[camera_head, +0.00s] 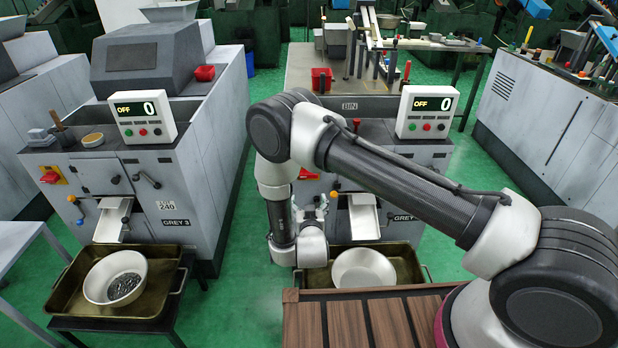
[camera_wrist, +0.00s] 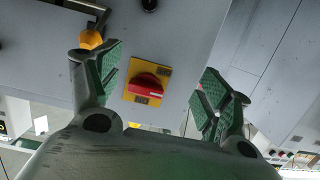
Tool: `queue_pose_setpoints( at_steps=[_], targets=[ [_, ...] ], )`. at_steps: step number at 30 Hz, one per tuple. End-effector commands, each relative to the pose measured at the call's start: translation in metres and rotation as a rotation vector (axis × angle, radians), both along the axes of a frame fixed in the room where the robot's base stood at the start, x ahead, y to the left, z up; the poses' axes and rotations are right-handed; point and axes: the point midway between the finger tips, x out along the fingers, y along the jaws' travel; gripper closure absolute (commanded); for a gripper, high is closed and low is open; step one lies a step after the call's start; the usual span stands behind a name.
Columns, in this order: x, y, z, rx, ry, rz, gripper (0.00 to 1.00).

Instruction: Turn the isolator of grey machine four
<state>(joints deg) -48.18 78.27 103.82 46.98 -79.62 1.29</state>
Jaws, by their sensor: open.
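The isolator (camera_wrist: 147,84) is a red rotary knob on a yellow plate on a grey machine's front panel. In the wrist view it lies between the two green-padded fingers of my gripper (camera_wrist: 160,84), apart from both. My gripper is open and empty. In the head view, the grey machine (camera_head: 400,150) stands behind my arm, its label reading GREY with the number hidden. Its display (camera_head: 427,112) reads OFF and 0. A bit of the red isolator shows beside my arm (camera_head: 308,173).
A yellow-orange knob (camera_wrist: 91,40) sits close to my left finger in the wrist view. A brown tray (camera_head: 408,262) with an empty white bowl (camera_head: 363,268) stands below the machine. At left, GREY 3 (camera_head: 185,205) has its own red isolator (camera_head: 50,177) and a bowl of dark parts (camera_head: 115,279).

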Motion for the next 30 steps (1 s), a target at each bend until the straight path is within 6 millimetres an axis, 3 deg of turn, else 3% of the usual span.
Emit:
queue_pose_setpoints(
  at_steps=[3,6,21,30],
  targets=[
    [0.003,-0.005,0.033,0.004,-0.144,-0.022,0.21],
    [0.006,-0.005,0.047,0.006,-0.199,-0.022,0.21],
    [0.075,-0.005,0.049,0.007,-0.207,-0.022,0.21],
    [0.082,-0.005,0.049,0.005,-0.206,-0.020,0.21]
  ],
)
